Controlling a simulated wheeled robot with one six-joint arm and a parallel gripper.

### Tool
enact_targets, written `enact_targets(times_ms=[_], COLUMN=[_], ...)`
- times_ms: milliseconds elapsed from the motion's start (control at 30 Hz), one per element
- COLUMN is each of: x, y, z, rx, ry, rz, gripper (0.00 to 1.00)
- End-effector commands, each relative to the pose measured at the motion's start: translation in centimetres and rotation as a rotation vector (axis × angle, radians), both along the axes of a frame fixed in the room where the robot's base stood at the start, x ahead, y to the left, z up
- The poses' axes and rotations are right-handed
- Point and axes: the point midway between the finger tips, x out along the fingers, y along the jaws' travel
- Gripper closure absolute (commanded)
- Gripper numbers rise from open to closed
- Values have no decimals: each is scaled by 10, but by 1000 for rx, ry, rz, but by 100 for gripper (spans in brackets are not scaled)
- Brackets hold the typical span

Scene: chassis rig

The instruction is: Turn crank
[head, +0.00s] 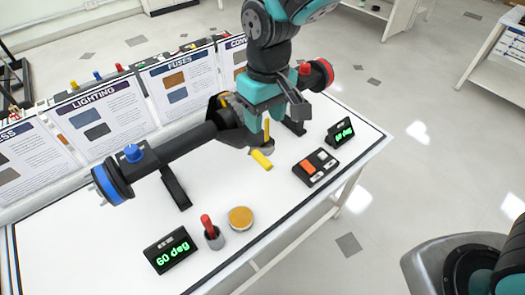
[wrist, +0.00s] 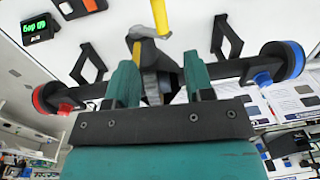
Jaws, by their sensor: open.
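The rig is a dark axle (head: 187,146) on black stands, with a blue wheel (head: 112,184) at the left end and a red wheel (head: 318,74) at the right. A crank handle (head: 262,160), a yellow grip, sticks out in front of the axle's middle. In the wrist view the yellow handle (wrist: 160,16) shows at the top, beyond the fingertips. My gripper (wrist: 160,72) is open, its two teal fingers either side of a grey and black hub at the axle's middle. I cannot tell whether they touch it. In the head view my arm hides part of the hub.
Two displays read "60 deg", one at the front left (head: 172,250) and one at the right (head: 341,132). A red-topped peg in a grey cup (head: 214,238), an amber disc (head: 240,218) and a button box (head: 316,168) stand on the white table. Posters line the back.

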Motion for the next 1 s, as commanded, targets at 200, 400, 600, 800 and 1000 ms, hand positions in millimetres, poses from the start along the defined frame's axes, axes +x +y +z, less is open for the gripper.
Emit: enact_targets(times_ms=[200, 400, 600, 800, 1000], x=[-3, -4, -4, -4, -4], y=[1, 3, 5, 5, 5], z=[-50, -90, -114, -120, -120], rx=[-4, -2, -1, 1, 2], ry=[6, 3, 2, -2, -1], rz=[1, 1, 1, 1, 1], gripper=[52, 52, 52, 52, 56])
